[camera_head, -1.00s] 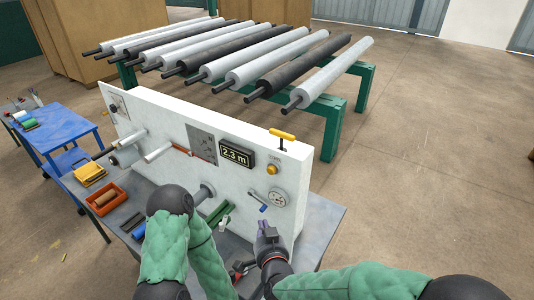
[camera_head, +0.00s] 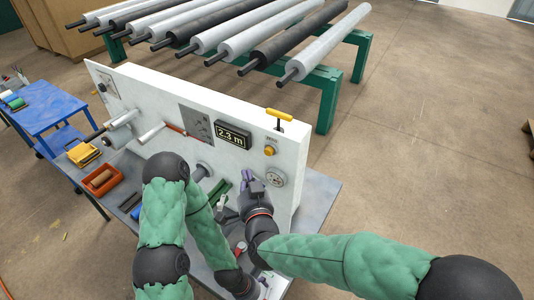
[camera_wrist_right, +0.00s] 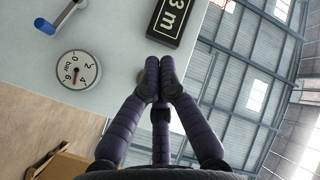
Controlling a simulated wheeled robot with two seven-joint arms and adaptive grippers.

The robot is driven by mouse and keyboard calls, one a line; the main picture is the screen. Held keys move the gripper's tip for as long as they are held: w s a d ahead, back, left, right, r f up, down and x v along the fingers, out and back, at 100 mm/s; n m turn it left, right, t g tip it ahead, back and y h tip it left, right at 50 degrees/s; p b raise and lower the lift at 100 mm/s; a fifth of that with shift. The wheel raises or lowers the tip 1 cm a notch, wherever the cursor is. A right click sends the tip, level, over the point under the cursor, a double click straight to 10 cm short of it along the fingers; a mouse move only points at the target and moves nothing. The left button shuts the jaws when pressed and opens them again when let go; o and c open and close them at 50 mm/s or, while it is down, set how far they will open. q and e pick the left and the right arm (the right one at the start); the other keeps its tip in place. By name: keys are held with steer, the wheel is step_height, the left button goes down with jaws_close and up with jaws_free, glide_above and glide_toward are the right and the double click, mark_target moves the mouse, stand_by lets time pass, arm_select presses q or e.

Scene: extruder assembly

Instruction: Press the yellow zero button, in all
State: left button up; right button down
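The yellow zero button (camera_head: 270,151) sits on the white panel (camera_head: 150,105), right of the "2.3 m" display (camera_head: 232,134) and above the round gauge (camera_head: 277,177). My right gripper (camera_head: 247,180) is below and left of the button in the head view, apart from it. In the right wrist view its fingertips (camera_wrist_right: 160,75) are together and hold nothing visible; they point at the panel near the display (camera_wrist_right: 175,20) and cover the button's area. My left gripper (camera_head: 263,286) is low at the bottom edge, partly hidden; its fingers do not show clearly.
A yellow T-handle (camera_head: 279,115) stands at the panel's top edge. The gauge (camera_wrist_right: 78,70) and a blue-handled crank (camera_wrist_right: 44,26) are close by in the wrist view. An orange bin (camera_head: 102,181) stands at the left; rollers (camera_head: 295,45) lie on a green rack behind.

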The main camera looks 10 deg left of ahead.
mark_target(269, 151)
arm_select(q)
steer(key=shift+w+f+b, duration=0.2)
steer(key=shift+f+b, duration=0.7)
steer(key=shift+f, duration=0.1)
steer(key=shift+a, duration=0.1)
arm_select(e)
steer(key=w+d, duration=0.2)
steer(key=w, duration=0.4)
steer(key=shift+w+d+f, duration=0.25)
steer(key=shift+w+d, duration=0.1)
arm_select(q)
steer(key=shift+f, duration=0.2)
arm_select(e)
steer(key=shift+w, duration=0.15)
arm_select(q)
steer(key=shift+f+b, duration=0.2)
steer(key=shift+b, duration=0.2)
arm_select(e)
steer(key=shift+w+d, duration=0.15)
steer(key=shift+w, duration=0.1)
